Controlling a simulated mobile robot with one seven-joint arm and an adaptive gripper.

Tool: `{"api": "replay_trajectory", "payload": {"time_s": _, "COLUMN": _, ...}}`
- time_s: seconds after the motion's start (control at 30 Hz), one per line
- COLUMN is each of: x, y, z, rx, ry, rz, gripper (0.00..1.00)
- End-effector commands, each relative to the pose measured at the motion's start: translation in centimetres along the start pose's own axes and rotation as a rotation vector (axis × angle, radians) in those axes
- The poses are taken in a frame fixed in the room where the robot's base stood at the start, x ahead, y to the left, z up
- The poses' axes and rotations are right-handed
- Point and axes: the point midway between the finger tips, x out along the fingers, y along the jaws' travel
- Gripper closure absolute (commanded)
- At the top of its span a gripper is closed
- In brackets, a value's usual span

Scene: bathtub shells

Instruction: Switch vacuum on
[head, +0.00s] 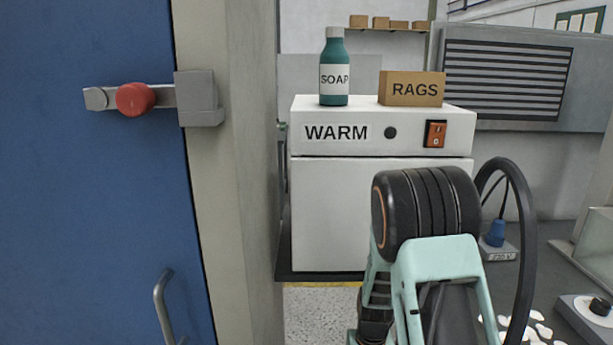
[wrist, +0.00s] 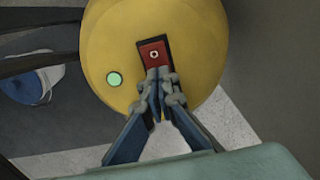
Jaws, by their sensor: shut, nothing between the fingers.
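In the wrist view a round yellow body, apparently the vacuum (wrist: 195,30), fills the upper middle. On it is a red rocker switch (wrist: 154,54) in a dark frame, with a small ring mark showing. A pale green round light (wrist: 114,79) to the left of the switch looks lit. My gripper (wrist: 161,76) is shut and empty, its fingertips over the lower end of the switch. They look to be at or against it; contact cannot be told for certain. The fingertips hide the lower part of the switch. The vacuum does not show in the head view.
A white WARM cabinet (head: 322,215) with an orange switch (head: 435,134) carries a soap bottle (head: 334,75) and a rags box (head: 411,89). A blue door (head: 70,200) stands left. A blue plug (head: 495,233) sits at a 230 V socket on the right.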

Motion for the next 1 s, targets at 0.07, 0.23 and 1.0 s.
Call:
{"api": "replay_trajectory", "payload": {"time_s": 0.07, "x": -0.9, "y": 0.0, "z": 0.0, "rx": 0.000, "ry": 0.001, "rz": 0.000, "gripper": 1.00}}
{"api": "replay_trajectory", "payload": {"time_s": 0.23, "x": -2.4, "y": 0.0, "z": 0.0, "rx": -0.001, "ry": 0.000, "rz": 0.000, "gripper": 1.00}}
{"api": "replay_trajectory", "payload": {"time_s": 1.0, "x": -6.5, "y": 0.0, "z": 0.0, "rx": 0.001, "ry": 0.000, "rz": 0.000, "gripper": 1.00}}
